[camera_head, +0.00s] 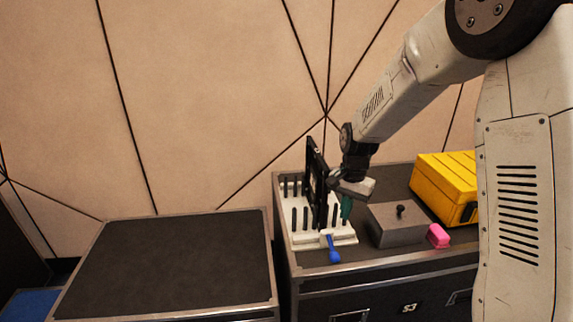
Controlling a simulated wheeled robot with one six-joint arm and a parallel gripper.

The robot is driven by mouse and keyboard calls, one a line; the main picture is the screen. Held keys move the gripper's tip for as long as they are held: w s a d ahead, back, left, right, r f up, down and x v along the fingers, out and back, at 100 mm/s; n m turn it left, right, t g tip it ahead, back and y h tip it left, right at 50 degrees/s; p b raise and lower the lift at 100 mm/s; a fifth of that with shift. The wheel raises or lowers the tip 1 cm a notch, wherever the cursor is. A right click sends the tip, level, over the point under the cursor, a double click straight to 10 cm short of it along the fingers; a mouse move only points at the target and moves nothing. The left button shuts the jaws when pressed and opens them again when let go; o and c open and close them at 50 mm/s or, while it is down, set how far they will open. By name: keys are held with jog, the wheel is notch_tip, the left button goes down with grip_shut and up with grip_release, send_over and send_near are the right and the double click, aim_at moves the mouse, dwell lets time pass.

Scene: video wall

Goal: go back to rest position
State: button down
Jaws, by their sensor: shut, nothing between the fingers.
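My gripper (347,207) is at the end of my arm, reaching in from the right over the right-hand case. It is shut, with nothing seen in it, and points down beside a black upright panel (317,178). The panel stands in a white rack (301,238) with several black pegs. The gripper is just right of the panel and close to it; I cannot tell whether they touch. The fingertips are small and partly dark, so fine detail is unclear.
A grey box with a black knob (392,232), a pink block (438,236) and a yellow case (446,182) stand right of the rack. A blue-handled tool (333,251) is at the rack's front. The left case top (175,262) is bare.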

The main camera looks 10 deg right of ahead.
jog(key=s+r+n, duration=0.3)
jog(key=s+r, duration=0.3)
jog(key=s, duration=0.4)
jog(key=s+r+n+t, duration=0.1)
jog(key=s+r+n, duration=0.1)
jog(key=s+r, duration=0.4)
jog(key=s+r+n+t, duration=0.1)
jog(key=s+r+n, duration=0.2)
jog(key=s+r, duration=0.4)
jog(key=s+d, duration=0.1)
jog(key=s, duration=0.8)
jog(key=shift+s+n+h, duration=0.15)
jog(key=shift+n+h, duration=0.15)
jog(key=shift+h, duration=0.1)
